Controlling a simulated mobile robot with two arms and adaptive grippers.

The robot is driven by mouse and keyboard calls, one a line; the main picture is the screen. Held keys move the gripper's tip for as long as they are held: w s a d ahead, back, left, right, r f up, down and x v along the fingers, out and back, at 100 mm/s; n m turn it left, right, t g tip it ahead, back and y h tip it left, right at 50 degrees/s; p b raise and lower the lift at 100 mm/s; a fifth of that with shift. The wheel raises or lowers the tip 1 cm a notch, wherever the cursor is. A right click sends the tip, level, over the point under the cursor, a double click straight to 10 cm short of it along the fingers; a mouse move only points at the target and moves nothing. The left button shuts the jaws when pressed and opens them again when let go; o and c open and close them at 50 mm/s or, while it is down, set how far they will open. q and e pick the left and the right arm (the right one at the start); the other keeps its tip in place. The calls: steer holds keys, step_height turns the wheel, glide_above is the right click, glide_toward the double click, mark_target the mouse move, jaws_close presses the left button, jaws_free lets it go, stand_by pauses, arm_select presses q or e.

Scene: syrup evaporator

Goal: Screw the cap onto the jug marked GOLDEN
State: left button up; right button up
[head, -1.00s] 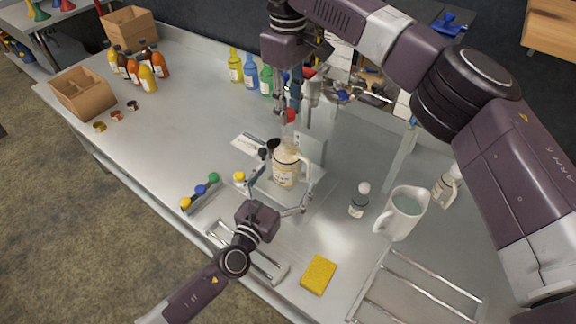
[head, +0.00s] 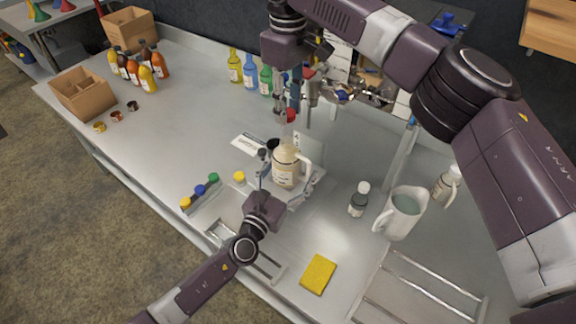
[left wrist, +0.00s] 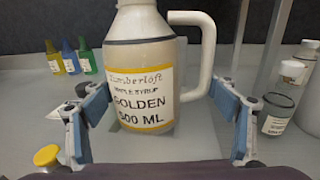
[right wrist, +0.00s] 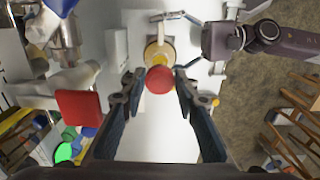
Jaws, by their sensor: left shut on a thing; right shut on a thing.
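The cream jug (head: 286,172) stands upright on the bench; in the left wrist view its label reads GOLDEN 500 ML (left wrist: 142,105). Its handle faces right. My left gripper (head: 285,182) is low at the jug, one finger on each side, shut on it. In the left wrist view its fingers (left wrist: 163,125) flank the jug's body. My right gripper (head: 290,112) points down from above, shut on a red cap (right wrist: 160,79). The red cap also shows in the head view (head: 290,116), above the jug's neck and apparently apart from it. The jug's mouth is hidden from the right wrist view by the cap.
A yellow cap (head: 239,177) lies left of the jug. A small dark bottle (head: 358,203), a white pitcher (head: 403,213) and a yellow sponge (head: 318,274) are to the right and front. Several coloured bottles (head: 250,75) stand behind.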

arm_select(q)
steer(key=shift+w+a+r, duration=0.1)
steer(key=shift+w+a, duration=0.05)
steer(key=shift+a, duration=0.05)
steer(key=c, duration=0.4)
steer(key=shift+w+a, duration=0.1)
steer(key=shift+a, duration=0.05)
steer(key=shift+c, duration=0.2)
arm_select(e)
glide_above(287, 140)
steer(key=shift+s+f, duration=0.1)
steer(key=shift+f, duration=2.45)
steer(key=shift+d, duration=0.1)
steer(key=shift+f, duration=0.85)
steer(key=shift+f, duration=0.5)
arm_select(q)
steer(key=c, duration=0.7)
arm_select(e)
steer(key=o, duration=0.4)
steer(key=shift+c, duration=0.2)
steer(key=o, duration=0.3)
